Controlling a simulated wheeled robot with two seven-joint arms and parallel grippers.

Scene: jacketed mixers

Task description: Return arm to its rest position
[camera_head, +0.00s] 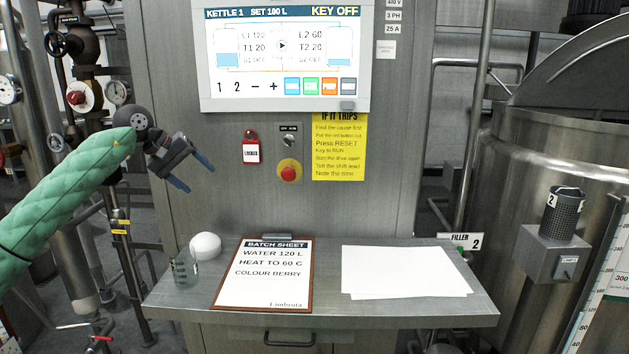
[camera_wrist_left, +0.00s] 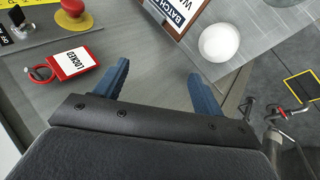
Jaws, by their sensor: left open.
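My left arm, in a green quilted sleeve (camera_head: 75,192), comes in from the left in the head view. My left gripper (camera_head: 192,174) is open and empty, with blue fingers, in front of the grey cabinet and left of the red lockout tag (camera_head: 251,152). In the left wrist view the two blue fingers (camera_wrist_left: 158,88) stand apart with nothing between them. The tag, marked LOCKED, hangs left of the fingers there (camera_wrist_left: 76,61), apart from them. My right gripper does not show.
A shelf (camera_head: 325,300) holds a clipboard (camera_head: 262,287), white paper (camera_head: 402,272), a white ball-like object (camera_head: 205,246) and a clear beaker (camera_head: 185,268). A red stop button (camera_head: 289,173) and key switch (camera_head: 289,140) sit on the cabinet. Pipes stand left, a steel kettle (camera_head: 540,170) right.

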